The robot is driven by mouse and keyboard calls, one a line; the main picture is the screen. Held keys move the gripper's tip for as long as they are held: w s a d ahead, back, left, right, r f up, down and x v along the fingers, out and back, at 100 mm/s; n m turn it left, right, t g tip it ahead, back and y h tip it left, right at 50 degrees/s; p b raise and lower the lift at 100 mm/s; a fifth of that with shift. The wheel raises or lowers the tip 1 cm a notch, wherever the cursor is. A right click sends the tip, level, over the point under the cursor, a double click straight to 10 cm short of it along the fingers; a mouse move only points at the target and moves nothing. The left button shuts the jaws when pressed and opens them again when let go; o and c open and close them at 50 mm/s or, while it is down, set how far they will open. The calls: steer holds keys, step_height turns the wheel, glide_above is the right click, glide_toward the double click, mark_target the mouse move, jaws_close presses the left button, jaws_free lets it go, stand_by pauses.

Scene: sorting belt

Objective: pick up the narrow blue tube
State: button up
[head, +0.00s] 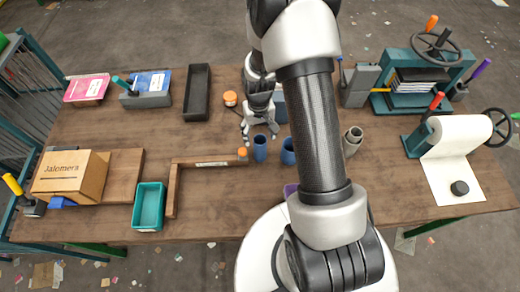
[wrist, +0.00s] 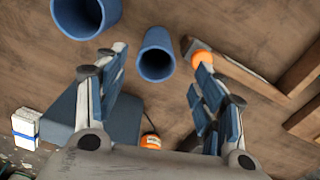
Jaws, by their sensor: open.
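The narrow blue tube (head: 260,150) stands upright on the wooden table, just in front of my gripper (head: 260,136). In the wrist view the narrow blue tube (wrist: 155,58) shows its open mouth beyond and between the two fingers of my gripper (wrist: 158,66). My gripper is open and empty, its fingers spread wide. I cannot tell whether the fingertips are level with the tube's rim. A wider blue tube (head: 288,152) stands close to its right, and in the wrist view this wider tube (wrist: 72,22) is at upper left.
A small orange-topped item (head: 242,154) and a wooden corner frame (head: 205,163) lie left of the tube. A blue-grey block (head: 280,106) and an orange-lidded jar (head: 230,98) are behind. Grey tubes (head: 352,140) stand at right, past my arm. Bare tabletop lies left of my gripper.

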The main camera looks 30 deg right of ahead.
mark_target(260, 140)
steer(key=f, duration=0.3)
steer(key=f+b, duration=0.1)
steer(key=f, duration=0.1)
steer(key=shift+d+f, duration=0.15)
steer(key=shift+d, duration=0.1)
steer(key=shift+c, duration=0.5)
steer(key=c, duration=0.8)
